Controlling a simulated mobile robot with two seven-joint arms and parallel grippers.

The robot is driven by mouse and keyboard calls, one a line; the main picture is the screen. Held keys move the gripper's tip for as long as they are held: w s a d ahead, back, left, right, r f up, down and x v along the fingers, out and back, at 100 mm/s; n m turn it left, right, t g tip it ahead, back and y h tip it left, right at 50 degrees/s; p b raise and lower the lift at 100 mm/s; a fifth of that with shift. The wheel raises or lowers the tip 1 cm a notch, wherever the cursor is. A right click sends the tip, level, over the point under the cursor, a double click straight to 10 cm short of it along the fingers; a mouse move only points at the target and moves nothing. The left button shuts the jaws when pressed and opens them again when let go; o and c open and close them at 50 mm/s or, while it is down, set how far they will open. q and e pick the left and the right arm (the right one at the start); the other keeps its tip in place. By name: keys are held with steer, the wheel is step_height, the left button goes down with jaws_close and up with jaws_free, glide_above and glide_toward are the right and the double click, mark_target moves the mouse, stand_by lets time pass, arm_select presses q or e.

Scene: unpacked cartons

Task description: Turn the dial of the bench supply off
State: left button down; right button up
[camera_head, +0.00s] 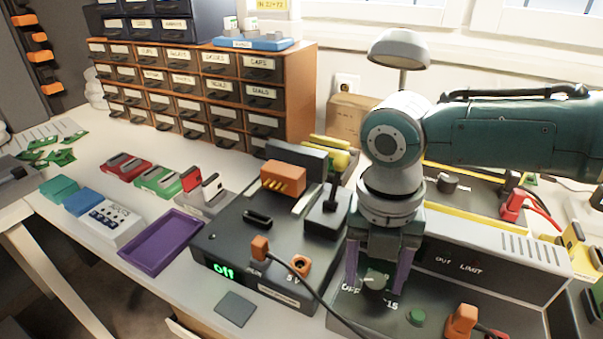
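The bench supply (448,318) is a dark panel at the lower right, with a pale vented housing behind it. Its small round dial (375,281) sits among white marks that read "OFF" and "15". My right gripper (377,277) points down over the dial, with one purple-padded finger on each side of it. The fingers look apart from the dial, with a gap on both sides. The gripper and its shadow hide part of the dial, so its exact setting cannot be read. My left gripper is not in view.
A dark box (257,225) with a green "off" display stands left of the gripper, with an orange plug and black cable in front. Orange plugs (461,322) and a green button (416,317) lie close right. A purple tray (163,240) and drawer cabinet (302,80) stand farther left.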

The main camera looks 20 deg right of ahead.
mark_target(370, 280)
steer(key=shift+o, duration=0.4)
step_height(370, 280, up, 10)
steer(key=p, duration=0.2)
steer(key=shift+w+a, duration=0.15)
steer(key=shift+a, duration=0.05)
